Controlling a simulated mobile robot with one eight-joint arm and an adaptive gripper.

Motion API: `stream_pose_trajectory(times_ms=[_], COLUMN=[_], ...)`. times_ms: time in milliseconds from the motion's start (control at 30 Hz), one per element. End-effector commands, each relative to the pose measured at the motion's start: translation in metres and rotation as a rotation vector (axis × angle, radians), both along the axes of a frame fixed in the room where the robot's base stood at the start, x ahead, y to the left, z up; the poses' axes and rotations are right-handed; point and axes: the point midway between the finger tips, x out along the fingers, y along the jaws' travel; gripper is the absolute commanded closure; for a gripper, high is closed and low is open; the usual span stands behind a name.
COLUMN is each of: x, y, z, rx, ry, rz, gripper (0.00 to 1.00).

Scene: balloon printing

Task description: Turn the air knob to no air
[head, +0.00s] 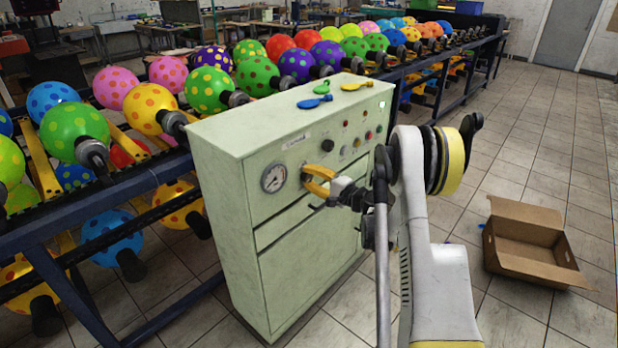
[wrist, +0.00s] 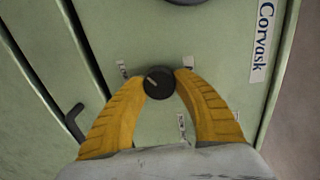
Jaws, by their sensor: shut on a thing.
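The air knob (wrist: 158,83) is round and black with a pale pointer line, which slants to the upper left in the wrist view. It is on the front of the pale green cabinet (head: 230,235). My gripper (wrist: 160,80) has its two yellow fingers on either side of the knob, shut on it. In the head view my gripper (head: 309,181) reaches the cabinet front just right of the round gauge (head: 273,178), and the knob is hidden there. Small labels (wrist: 181,124) sit around the knob; their text is too small to read.
Another black knob (head: 327,145) and several coloured buttons sit higher on the panel. Flat balloons (head: 314,102) lie on the cabinet top. A rack of dotted balloons (head: 186,125) runs behind. An open cardboard box (head: 530,245) stands on the floor at right, with free floor around it.

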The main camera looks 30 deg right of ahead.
Motion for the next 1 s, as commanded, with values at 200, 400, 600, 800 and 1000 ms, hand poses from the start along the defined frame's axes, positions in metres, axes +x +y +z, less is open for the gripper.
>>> stream_pose_trajectory(times_ms=[200, 400, 600, 800, 1000], x=[0.0008, 0.0008, 0.0009, 0.0009, 0.0008], y=[-0.0007, -0.0009, -0.001, -0.0011, -0.0011], z=[0.0014, 0.0017, 0.0019, 0.002, 0.0019], rx=[-0.103, -0.154, -0.17, -0.171, -0.171], ry=[-0.04, -0.058, -0.065, -0.065, -0.065], rz=[-0.002, -0.004, -0.004, -0.004, -0.004], gripper=[0.96, 0.96, 0.96, 0.96, 0.41])
